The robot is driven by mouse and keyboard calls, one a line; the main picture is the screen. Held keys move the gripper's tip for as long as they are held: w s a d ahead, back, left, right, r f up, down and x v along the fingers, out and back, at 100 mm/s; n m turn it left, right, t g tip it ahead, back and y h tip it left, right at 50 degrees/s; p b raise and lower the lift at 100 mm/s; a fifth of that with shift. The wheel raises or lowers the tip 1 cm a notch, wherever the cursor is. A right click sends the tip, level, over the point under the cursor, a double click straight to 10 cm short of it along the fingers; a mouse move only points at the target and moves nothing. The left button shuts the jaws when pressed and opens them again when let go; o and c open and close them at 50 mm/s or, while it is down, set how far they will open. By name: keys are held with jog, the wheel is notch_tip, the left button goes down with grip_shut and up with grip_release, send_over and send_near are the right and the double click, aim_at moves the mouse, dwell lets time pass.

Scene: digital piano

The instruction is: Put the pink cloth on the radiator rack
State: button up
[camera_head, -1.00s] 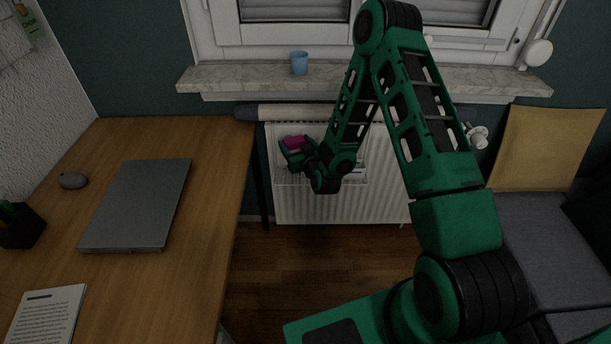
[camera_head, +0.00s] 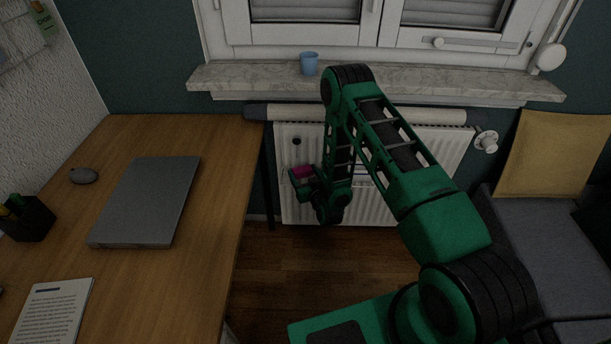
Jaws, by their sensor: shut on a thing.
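I cannot tell whether the cloth touches the rack.
A wooden desk (camera_head: 215,215) with a grey laptop (camera_head: 150,200) stands at left. A marble sill (camera_head: 420,79) with a blue cup (camera_head: 309,64) juts out above the radiator. A grey sofa (camera_head: 560,235) with a yellow cushion (camera_head: 550,150) is at right.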

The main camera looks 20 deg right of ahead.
jog(key=shift+f, duration=0.4)
jog(key=o, duration=1.1)
jog(key=shift+c, duration=0.2)
